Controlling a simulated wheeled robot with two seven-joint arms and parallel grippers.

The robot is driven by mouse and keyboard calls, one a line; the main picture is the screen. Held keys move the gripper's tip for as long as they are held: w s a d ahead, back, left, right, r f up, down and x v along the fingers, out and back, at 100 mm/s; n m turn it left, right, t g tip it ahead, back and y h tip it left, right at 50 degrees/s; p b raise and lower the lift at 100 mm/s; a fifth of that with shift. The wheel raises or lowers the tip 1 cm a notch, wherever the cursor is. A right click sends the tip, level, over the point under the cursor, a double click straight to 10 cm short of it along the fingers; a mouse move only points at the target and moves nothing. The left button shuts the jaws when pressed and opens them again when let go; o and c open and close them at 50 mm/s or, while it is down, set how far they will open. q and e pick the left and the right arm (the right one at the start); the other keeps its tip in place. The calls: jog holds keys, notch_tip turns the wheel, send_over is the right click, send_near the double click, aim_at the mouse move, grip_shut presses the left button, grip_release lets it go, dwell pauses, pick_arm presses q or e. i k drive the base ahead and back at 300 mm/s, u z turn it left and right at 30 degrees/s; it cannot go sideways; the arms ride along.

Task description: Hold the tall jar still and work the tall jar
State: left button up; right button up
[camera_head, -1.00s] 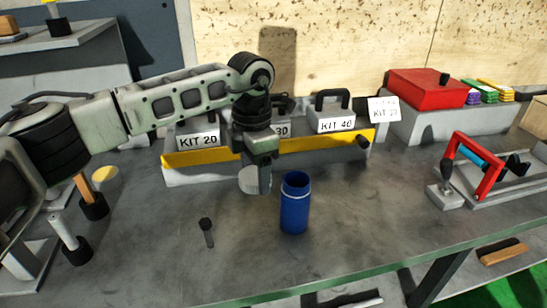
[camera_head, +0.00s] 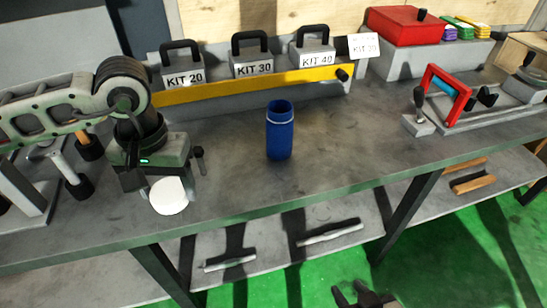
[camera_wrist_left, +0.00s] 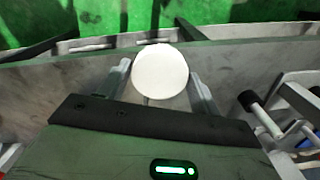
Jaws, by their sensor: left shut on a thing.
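The tall jar (camera_head: 280,138) is blue, with a pale ring near its rim. It stands upright on the bench, its dark mouth uncovered. My left gripper (camera_head: 160,178) is left of the jar, apart from it, near the bench's front edge. It is shut on a white round lid (camera_head: 169,196). In the left wrist view the lid (camera_wrist_left: 160,72) shows as a flat white disc between the two fingers. A dark shape at the bottom edge of the head view looks like part of my right gripper (camera_head: 362,294); its jaws are not clear.
A yellow-fronted rack (camera_head: 255,86) with KIT 20, KIT 30 and KIT 40 boxes stands behind the jar. A red-handled fixture (camera_head: 447,95) is at right. Black-ended tools (camera_head: 75,180) stand at left. The bench around the jar is clear.

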aim_at(279, 121)
jog(key=k, duration=0.95)
jog(key=z, duration=0.55)
jog(key=i, duration=1.6)
jog(key=u, duration=0.6)
